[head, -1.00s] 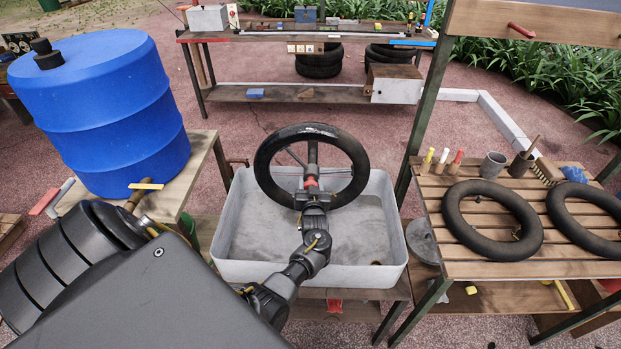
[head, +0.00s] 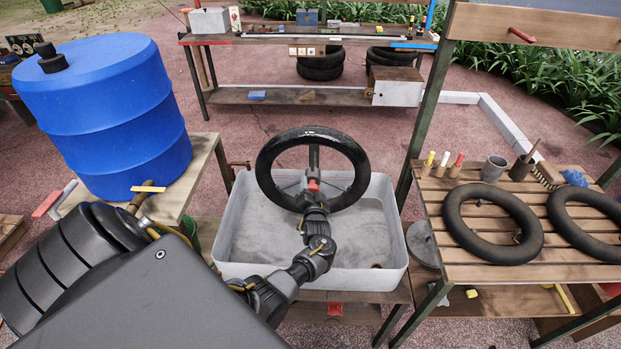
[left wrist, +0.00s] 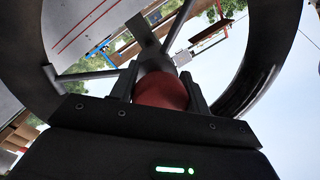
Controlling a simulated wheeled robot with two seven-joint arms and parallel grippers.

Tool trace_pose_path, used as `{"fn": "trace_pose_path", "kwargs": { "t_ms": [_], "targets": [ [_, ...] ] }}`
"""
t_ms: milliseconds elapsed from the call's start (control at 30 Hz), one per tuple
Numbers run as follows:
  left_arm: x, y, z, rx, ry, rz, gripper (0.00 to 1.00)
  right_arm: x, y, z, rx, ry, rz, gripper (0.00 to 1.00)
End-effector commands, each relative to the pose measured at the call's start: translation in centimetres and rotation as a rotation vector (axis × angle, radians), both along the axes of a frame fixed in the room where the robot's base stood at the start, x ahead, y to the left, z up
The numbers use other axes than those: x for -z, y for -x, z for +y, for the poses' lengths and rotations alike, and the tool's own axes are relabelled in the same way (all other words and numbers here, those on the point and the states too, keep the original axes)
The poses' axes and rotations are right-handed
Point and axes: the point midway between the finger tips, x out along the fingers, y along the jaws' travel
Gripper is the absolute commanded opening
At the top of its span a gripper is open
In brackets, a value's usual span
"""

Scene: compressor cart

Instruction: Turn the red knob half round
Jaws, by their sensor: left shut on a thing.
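The red knob (head: 313,186) is near the middle of a black wheel (head: 352,156), which stands tilted over the grey tub. My left gripper (head: 314,192) is at the knob, and its arm comes in from the lower left. In the left wrist view, the red knob (left wrist: 160,92) sits between the two dark fingers of the left gripper (left wrist: 162,88), one on each side. The fingers are shut on it. The wheel's rim (left wrist: 258,75) and a spoke show around the gripper. The knob's lower part is hidden by the gripper. My right gripper is out of view.
The grey tub (head: 240,240) stands below the wheel and the gripper. A blue barrel (head: 105,120) is on a bench at the left. A slatted table (head: 500,195) with two black rings (head: 450,225) is at the right. A long workbench (head: 260,40) is behind, across open floor.

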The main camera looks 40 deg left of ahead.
Motion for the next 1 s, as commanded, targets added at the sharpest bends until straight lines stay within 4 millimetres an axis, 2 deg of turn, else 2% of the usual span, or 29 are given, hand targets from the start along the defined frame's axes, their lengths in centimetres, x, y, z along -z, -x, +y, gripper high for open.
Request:
{"fn": "trace_pose_path", "kwargs": {
  "t_ms": [467,500,633,1000],
  "targets": [
    [0.25,0.17,0.0,-0.001,-0.009,0.013,0.24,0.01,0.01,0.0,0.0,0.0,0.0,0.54],
    [0.25,0.17,0.0,-0.001,-0.008,0.012,0.52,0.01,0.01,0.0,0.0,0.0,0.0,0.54],
    [0.18,0.11,-0.02,-0.001,-0.008,0.01,0.68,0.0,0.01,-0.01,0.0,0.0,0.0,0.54],
    [0.13,0.5,-0.49,0.0,-0.009,0.008,0.68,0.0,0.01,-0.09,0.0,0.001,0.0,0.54]
  ]
}}
